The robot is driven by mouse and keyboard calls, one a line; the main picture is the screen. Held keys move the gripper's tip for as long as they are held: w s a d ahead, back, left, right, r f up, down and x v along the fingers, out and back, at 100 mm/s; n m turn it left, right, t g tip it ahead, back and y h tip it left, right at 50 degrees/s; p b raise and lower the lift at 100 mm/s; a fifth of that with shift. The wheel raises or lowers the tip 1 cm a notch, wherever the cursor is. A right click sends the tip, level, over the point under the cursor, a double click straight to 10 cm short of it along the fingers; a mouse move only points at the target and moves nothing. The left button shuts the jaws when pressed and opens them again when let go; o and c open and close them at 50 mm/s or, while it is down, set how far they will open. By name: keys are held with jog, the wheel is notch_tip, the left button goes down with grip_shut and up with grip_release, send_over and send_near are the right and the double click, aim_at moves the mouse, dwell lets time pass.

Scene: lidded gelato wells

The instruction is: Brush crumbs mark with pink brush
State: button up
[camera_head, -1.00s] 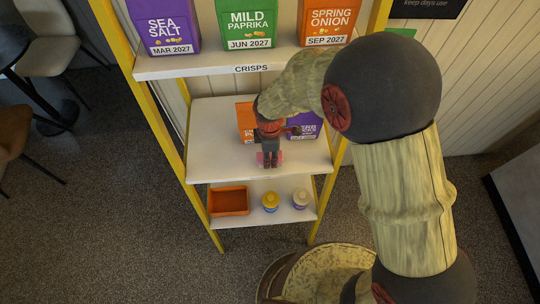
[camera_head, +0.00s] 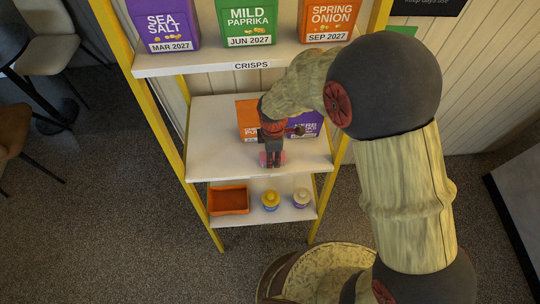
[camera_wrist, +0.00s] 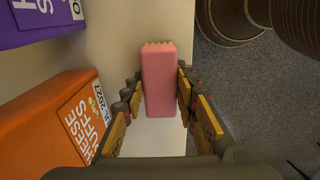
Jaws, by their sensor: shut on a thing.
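The pink brush (camera_wrist: 159,85) is a pink block with a jagged far end, upright in the middle of the wrist view. My gripper (camera_wrist: 158,78) is shut on it, with one finger at each side. In the head view my gripper (camera_head: 272,160) is over the right part of the white middle shelf (camera_head: 220,145), near its front edge. Bits of pink brush (camera_head: 263,159) show beside the fingers there. I cannot tell whether the brush touches the shelf. No crumbs mark can be made out in either view; my gripper and the brush cover part of the shelf.
An orange packet (camera_head: 247,118) and a purple packet (camera_head: 311,124) stand at the back of the middle shelf, close to my gripper. The bottom shelf holds an orange tray (camera_head: 228,201) and two small bottles. Crisps boxes fill the top shelf. The middle shelf's left side is clear.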

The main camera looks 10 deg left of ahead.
jog(key=shift+w+d+r, duration=0.1)
jog(key=shift+w+d, duration=0.05)
jog(key=shift+d, duration=0.6)
jog(key=shift+s+a+f, duration=0.15)
jog(key=shift+a, duration=0.45)
jog(key=shift+s+a+f, duration=0.1)
jog(key=shift+s+a, duration=0.05)
jog(key=shift+a, duration=0.4)
jog(key=shift+w+d+r+p, duration=0.1)
jog(key=shift+w+d+p, duration=0.05)
jog(key=shift+d, duration=0.45)
jog(key=shift+w+d+p, duration=0.1)
jog(key=shift+d+p, duration=0.05)
jog(key=shift+d, duration=0.4)
jog(key=shift+s+a+r, duration=0.1)
jog(key=shift+s+a, duration=0.05)
jog(key=shift+a, duration=0.45)
jog(key=shift+s+a+r, duration=0.1)
jog(key=shift+a, duration=0.5)
jog(key=shift+r, duration=0.1)
jog(key=shift+r+p, duration=0.75)
jog(key=shift+r, duration=0.05)
